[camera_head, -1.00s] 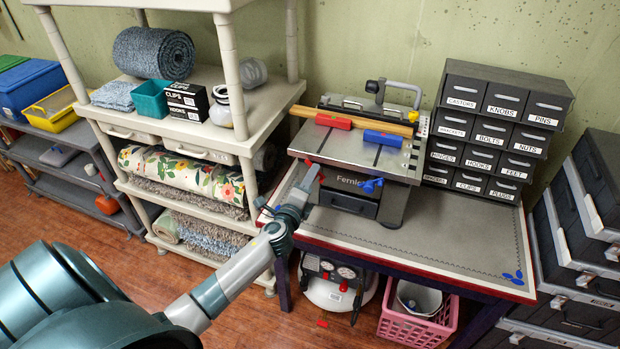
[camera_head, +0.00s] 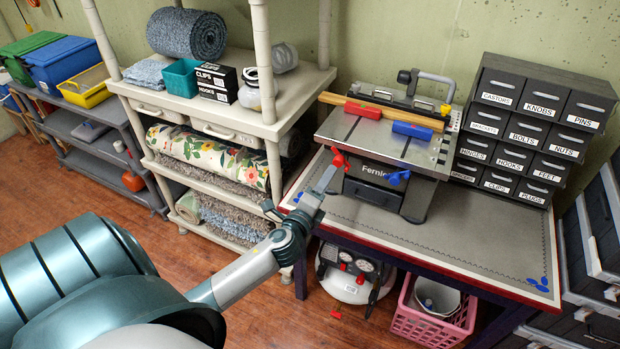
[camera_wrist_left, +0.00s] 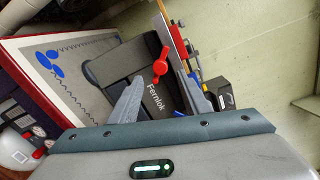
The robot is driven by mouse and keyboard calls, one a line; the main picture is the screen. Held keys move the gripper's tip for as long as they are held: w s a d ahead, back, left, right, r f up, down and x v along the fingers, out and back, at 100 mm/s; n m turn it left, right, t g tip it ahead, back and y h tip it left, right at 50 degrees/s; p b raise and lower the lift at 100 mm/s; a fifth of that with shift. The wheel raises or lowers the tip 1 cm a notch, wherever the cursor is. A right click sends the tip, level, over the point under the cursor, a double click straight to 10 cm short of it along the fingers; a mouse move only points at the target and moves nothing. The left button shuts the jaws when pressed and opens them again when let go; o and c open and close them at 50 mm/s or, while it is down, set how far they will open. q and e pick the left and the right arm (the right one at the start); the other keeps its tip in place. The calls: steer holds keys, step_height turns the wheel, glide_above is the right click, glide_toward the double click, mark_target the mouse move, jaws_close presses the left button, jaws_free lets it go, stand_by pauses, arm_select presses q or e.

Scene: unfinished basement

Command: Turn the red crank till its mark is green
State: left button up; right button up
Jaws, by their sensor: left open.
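The red crank (camera_head: 338,160) is on the front left of the grey "Fernlok" machine (camera_head: 362,191) on the workbench. In the left wrist view the red crank (camera_wrist_left: 160,66) stands ahead of my left gripper (camera_wrist_left: 161,98), between the lines of its two spread fingers. My left gripper (camera_head: 326,180) is open and empty, just below and left of the crank in the head view, apparently not touching it. I cannot make out the crank's mark or a green colour on it. My right gripper is in neither current view.
A blue crank (camera_head: 397,178) sits right of the red one on the machine front. Red (camera_head: 362,110) and blue (camera_head: 412,130) blocks lie on its top. A drawer cabinet (camera_head: 535,125) stands at right, a cream shelf (camera_head: 292,105) at left. The bench front is clear.

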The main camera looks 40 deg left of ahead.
arm_select(q)
steer(key=b+v, duration=0.2)
steer(key=v, duration=0.8)
steer(key=shift+w+f, duration=0.1)
stand_by(0.4)
steer(key=s+d+f+n+g+h+b, duration=0.1)
steer(key=s+f+n+g, duration=0.2)
steer(key=f, duration=1)
steer(key=s+f+n+g, duration=0.2)
steer(key=s+f, duration=0.2)
steer(key=f, duration=1)
steer(key=s+d+f+n+g+h+b, duration=0.1)
steer(key=s+f+n+g, duration=0.2)
steer(key=f, duration=1)
steer(key=s+d+f+n+g+h, duration=0.1)
steer(key=s+d+f+n+g, duration=0.25)
steer(key=s+f, duration=1.15)
steer(key=s+d+f+n+g, duration=0.2)
steer(key=s+d+f, duration=0.1)
steer(key=s, duration=0.6)
steer(key=s+d+f+n+g+h+b, duration=0.1)
steer(key=s+d+f+n+g, duration=0.1)
steer(key=s+f, duration=0.4)
steer(key=s+d, duration=0.1)
steer(key=s, duration=0.3)
steer(key=shift+s+d+f+n, duration=0.2)
steer(key=shift+s+d+n, duration=0.05)
steer(key=shift+d+n, duration=0.15)
